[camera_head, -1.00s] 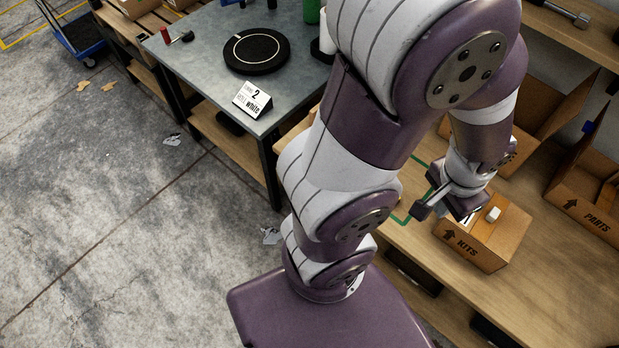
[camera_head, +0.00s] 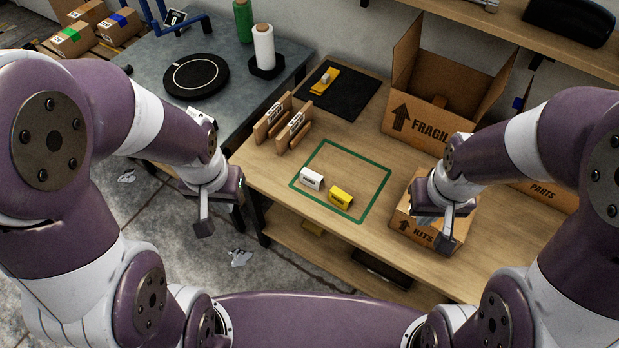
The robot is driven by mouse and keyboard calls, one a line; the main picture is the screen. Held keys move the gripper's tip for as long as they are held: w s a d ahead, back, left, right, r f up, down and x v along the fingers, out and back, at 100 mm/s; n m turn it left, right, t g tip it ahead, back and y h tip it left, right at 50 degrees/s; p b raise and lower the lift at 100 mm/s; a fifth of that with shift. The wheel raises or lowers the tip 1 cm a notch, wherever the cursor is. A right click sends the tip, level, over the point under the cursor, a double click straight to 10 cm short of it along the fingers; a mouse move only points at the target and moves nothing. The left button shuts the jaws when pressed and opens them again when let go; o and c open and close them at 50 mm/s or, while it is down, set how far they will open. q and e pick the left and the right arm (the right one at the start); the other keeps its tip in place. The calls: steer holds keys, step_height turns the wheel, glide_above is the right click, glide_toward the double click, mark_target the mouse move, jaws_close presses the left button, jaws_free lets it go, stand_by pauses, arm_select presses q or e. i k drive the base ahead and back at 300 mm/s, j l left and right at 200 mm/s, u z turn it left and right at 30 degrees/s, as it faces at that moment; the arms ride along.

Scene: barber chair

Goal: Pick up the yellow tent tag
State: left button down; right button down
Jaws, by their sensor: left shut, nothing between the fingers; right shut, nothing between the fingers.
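The yellow tent tag (camera_head: 341,196) stands on the wooden table inside a green outlined square (camera_head: 388,182), near its front edge. A white tent tag (camera_head: 312,179) stands just to its left. My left gripper (camera_head: 204,224) is shut and empty, left of the table's front edge and apart from both tags. My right gripper (camera_head: 446,232) is shut and empty, over the small KITS box (camera_head: 405,222), to the right of the yellow tag. Neither gripper touches the yellow tag.
An open FRAGILE box (camera_head: 425,125) stands behind the square. Wooden holders (camera_head: 290,130) stand to the left of it. A black mat (camera_head: 345,92) with a yellow item lies at the back. A grey table (camera_head: 225,62) with a black round plate (camera_head: 196,75) adjoins on the left.

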mark_target(338, 196)
steer(key=i+j+z, duration=0.15)
steer(key=j+z, duration=0.25)
steer(key=i+j+z, duration=0.1)
steer(key=z, duration=0.3)
steer(key=j+z, duration=0.45)
steer(key=z, duration=0.7)
